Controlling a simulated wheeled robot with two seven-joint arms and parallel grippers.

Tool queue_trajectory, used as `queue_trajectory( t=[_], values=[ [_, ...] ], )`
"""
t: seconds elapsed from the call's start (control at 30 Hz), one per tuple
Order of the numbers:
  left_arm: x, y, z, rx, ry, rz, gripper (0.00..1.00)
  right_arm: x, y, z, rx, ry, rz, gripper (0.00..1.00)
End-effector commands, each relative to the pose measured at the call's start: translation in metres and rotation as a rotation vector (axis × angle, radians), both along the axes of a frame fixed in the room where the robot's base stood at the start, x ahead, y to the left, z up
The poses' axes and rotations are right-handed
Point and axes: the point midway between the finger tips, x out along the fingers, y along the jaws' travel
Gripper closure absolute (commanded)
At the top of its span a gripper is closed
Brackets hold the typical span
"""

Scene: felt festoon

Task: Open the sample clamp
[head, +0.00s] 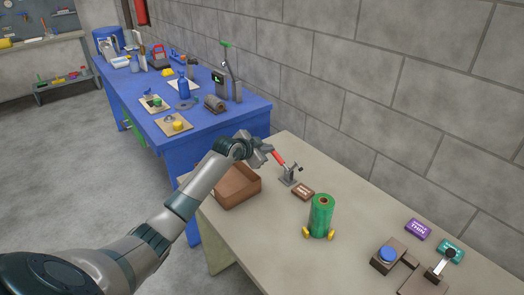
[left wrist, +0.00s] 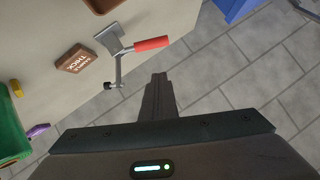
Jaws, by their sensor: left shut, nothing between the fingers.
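The sample clamp (head: 289,179) is a small grey metal toggle clamp with a red handle (head: 278,158), standing on the beige table. In the left wrist view the clamp (left wrist: 113,42) shows its bracket, arm and dark tip, with the red handle (left wrist: 151,43) sticking out sideways. My left gripper (head: 265,149) is at the handle's upper end in the head view. In the left wrist view its shut, empty fingers (left wrist: 159,78) appear just below the handle, with a gap in the picture. I cannot tell whether they touch. My right gripper is not in view.
A brown block (head: 303,192) lies beside the clamp; a brown tray (head: 238,201) is left of it. A green roll (head: 321,215) stands in front. A device with a blue button (head: 388,254) is at right. A cluttered blue bench (head: 190,148) stands behind.

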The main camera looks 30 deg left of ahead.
Motion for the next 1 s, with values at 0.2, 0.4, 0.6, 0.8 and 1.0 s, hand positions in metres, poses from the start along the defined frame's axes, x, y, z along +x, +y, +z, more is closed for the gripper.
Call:
queue_trajectory(
  t=[0.2,0.4,0.6,0.8,1.0],
  values=[
    [-0.022,0.002,0.012,0.003,-0.001,-0.001,1.0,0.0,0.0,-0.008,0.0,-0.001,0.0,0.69],
    [-0.031,0.003,0.019,0.002,0.0,-0.001,1.0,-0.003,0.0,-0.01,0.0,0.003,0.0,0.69],
    [-0.033,0.003,0.02,0.001,0.0,0.0,1.0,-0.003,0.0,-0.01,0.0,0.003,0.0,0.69],
    [-0.032,0.003,0.02,0.001,0.0,0.0,1.0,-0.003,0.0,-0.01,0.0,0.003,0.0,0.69],
    [-0.032,0.003,0.02,0.001,0.0,0.0,1.0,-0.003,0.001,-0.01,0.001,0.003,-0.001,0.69]
  ],
)
